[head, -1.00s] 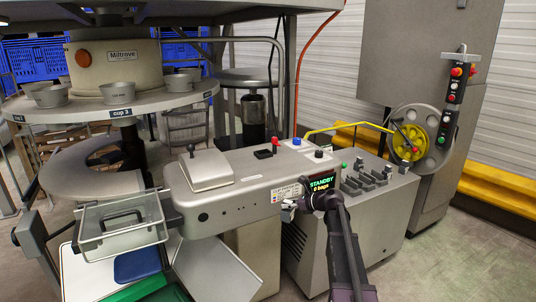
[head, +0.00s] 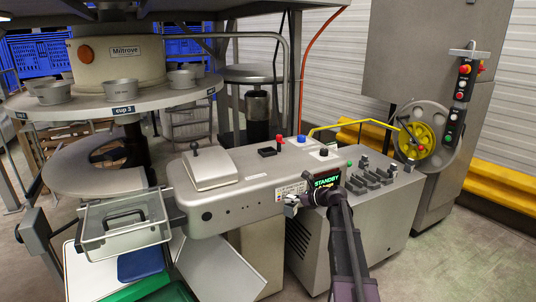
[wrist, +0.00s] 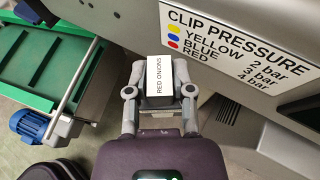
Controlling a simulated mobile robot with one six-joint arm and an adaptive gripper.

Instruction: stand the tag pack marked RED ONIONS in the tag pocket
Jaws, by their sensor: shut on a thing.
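The tag pack marked RED ONIONS (wrist: 160,76) is a small dark block with a white label in the wrist view. My gripper (wrist: 160,68) is shut on it, one finger on each side. The label faces the wrist camera. In the head view my gripper (head: 291,200) is at the front of the grey clipper machine (head: 238,185), just below and left of its STANDBY display (head: 327,181). The pack is too small there to read. I cannot clearly pick out the tag pocket in either view.
A clip pressure label (wrist: 225,45) is on the machine face right of my gripper in the wrist view. A green conveyor (wrist: 45,65) and blue motor (wrist: 28,124) lie at left. A clear-sided tray (head: 125,222) juts out at left in the head view.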

